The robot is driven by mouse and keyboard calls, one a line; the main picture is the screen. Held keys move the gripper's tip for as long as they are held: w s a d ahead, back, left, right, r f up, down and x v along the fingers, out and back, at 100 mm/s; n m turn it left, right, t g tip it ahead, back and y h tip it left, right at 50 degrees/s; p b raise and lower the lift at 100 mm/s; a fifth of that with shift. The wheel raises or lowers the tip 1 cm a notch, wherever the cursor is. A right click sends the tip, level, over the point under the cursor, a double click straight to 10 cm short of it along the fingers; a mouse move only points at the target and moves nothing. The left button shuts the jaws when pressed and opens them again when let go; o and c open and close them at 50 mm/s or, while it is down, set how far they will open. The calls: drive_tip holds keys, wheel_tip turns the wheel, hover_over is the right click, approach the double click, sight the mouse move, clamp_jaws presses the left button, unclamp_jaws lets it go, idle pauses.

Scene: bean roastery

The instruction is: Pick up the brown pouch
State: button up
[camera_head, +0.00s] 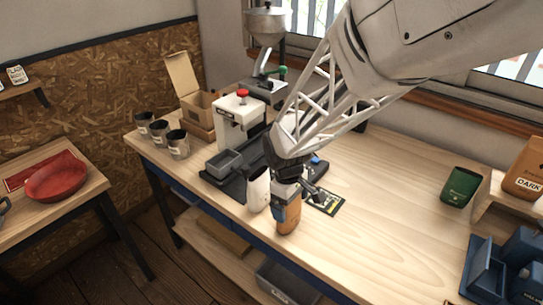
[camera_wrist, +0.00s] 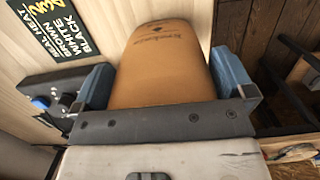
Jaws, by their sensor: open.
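The brown pouch (camera_head: 289,216) stands near the front edge of the wooden workbench in the head view, partly hidden by my gripper (camera_head: 287,198). In the wrist view the brown pouch (camera_wrist: 164,65) fills the middle, with printed lettering near its top. My gripper (camera_wrist: 167,88) is open, with one blue-grey finger on each side of the pouch. The right finger looks very close to the pouch; I cannot tell whether either finger touches it.
A white pouch (camera_head: 259,190) stands just left of the brown one. A black card (camera_head: 325,201) lies behind it. The bench's right middle is clear.

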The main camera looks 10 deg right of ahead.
idle(0.4)
drive_tip(key=c, duration=0.8)
drive_tip(key=shift+o, duration=0.2)
drive_tip(key=shift+r, duration=0.1)
drive_tip(key=shift+r, duration=0.7)
wheel_tip(320, 180, up, 2)
drive_tip(key=shift+r, duration=0.1)
drive_tip(key=s+d+r, duration=0.1)
drive_tip(key=s+d, duration=0.1)
drive_tip(key=s, duration=1.4)
drive_tip(key=shift+w+r, duration=0.1)
drive_tip(key=shift+r, duration=0.05)
